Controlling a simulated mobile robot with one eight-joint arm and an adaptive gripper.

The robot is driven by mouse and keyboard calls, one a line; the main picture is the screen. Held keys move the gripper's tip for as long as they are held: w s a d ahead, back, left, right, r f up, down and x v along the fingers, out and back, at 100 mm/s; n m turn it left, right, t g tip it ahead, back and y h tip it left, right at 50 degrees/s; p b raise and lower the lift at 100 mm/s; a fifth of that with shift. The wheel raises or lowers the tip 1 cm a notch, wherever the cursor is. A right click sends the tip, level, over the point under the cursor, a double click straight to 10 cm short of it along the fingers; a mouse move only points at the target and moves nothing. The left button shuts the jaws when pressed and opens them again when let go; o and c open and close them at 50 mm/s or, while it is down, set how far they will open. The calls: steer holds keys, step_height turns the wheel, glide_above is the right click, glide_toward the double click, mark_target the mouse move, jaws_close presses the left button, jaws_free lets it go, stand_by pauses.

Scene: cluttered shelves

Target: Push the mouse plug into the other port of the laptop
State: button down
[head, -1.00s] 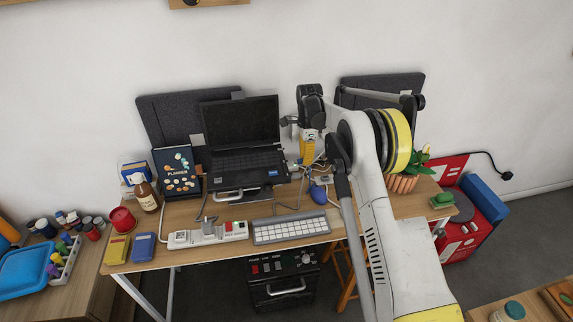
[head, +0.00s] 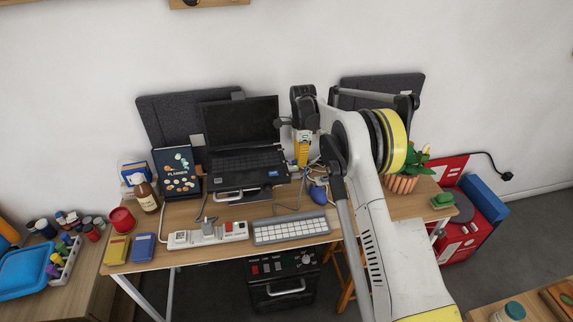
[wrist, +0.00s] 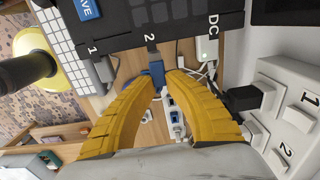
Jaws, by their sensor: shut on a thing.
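The open laptop (head: 243,158) stands raised at the middle of the desk. Its side edge (wrist: 135,32) shows in the wrist view, with marks 1, 2 and DC. My gripper (head: 302,162) is beside the laptop's right side. A grey plug (wrist: 104,69) is at mark 1.
A white plug (wrist: 208,47) is by the DC mark. A white unit with numbered switches (wrist: 290,125) and a black plug (wrist: 247,97) are at the right. A keyboard (head: 291,228) and power strip (head: 207,234) lie in front of the laptop. Loose cables lie below the fingers.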

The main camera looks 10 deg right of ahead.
steer(key=shift+a, duration=1.05)
stand_by(0.5)
steer(key=c, duration=1.4)
jaws_free()
step_height(320, 180, up, 12)
steer(key=s+d+r+n+t, duration=0.15)
steer(key=s+r+n, duration=0.35)
steer(key=s+r, duration=0.55)
steer(key=s+d+r+n+t, duration=0.1)
steer(key=s+r+n+t, duration=0.2)
steer(key=s, duration=0.7)
steer(key=s+r+n+t, duration=0.1)
steer(key=s+r+n, duration=0.3)
steer(key=s, duration=0.6)
steer(key=s+f+n+t, duration=0.1)
steer(key=s+f+n, duration=0.4)
steer(key=s+f, duration=0.3)
steer(key=s, duration=0.4)
steer(key=shift+d+n+t, duration=0.3)
steer(key=shift+d+t, duration=0.05)
steer(key=shift+d, duration=0.05)
